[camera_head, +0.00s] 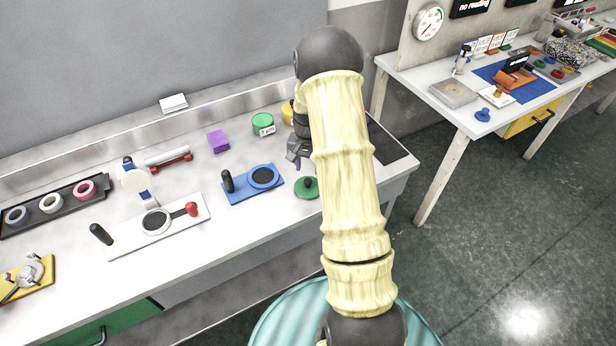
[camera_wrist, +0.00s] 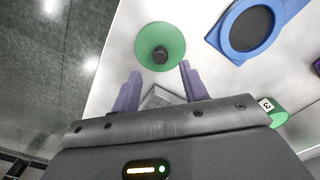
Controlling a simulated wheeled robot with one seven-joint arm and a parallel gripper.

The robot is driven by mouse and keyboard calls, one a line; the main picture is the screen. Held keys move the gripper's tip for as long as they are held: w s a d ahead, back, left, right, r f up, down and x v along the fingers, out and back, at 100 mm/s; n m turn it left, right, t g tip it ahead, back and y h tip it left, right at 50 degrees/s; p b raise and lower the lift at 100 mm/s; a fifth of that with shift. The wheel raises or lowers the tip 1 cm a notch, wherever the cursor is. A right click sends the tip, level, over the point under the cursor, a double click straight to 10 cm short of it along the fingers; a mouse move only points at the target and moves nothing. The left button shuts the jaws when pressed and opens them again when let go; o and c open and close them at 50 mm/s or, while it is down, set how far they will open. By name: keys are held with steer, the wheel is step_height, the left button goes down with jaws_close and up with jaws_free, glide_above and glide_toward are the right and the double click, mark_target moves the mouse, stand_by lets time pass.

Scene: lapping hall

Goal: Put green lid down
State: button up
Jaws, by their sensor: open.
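The green lid (camera_head: 306,188) is a round disc with a dark knob in its middle. It lies flat on the white bench (camera_head: 270,215) near the front edge, right of the blue plate (camera_head: 240,192). In the wrist view the green lid (camera_wrist: 160,46) shows whole, just beyond my fingertips. My gripper (camera_wrist: 157,75) is open, its two purple fingers apart with nothing between them, and the knob stands clear of them. In the head view my gripper (camera_head: 300,150) is partly hidden by my arm, behind the lid.
A green tub (camera_head: 263,124) labelled "3 µm" and a yellow tub (camera_head: 288,112) stand farther back. A dark mat (camera_head: 385,145) lies at the bench's right end.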

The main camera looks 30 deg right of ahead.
mark_target(307, 181)
step_height(307, 181, up, 5)
steer(key=shift+r+b, duration=0.1)
steer(key=shift+b, duration=0.2)
stand_by(0.4)
steer(key=s+a+r+n+t, duration=0.1)
steer(key=s+a+r+n, duration=0.3)
steer(key=s+a, duration=0.3)
steer(key=s+a+r+n+t, duration=0.1)
steer(key=s+a+r+n, duration=0.3)
steer(key=s, duration=0.8)
steer(key=a+r, duration=0.2)
steer(key=a, duration=0.2)
steer(key=shift+s+a+n+t, duration=0.15)
steer(key=shift+s+n+t, duration=0.05)
steer(key=shift+n+t, duration=0.1)
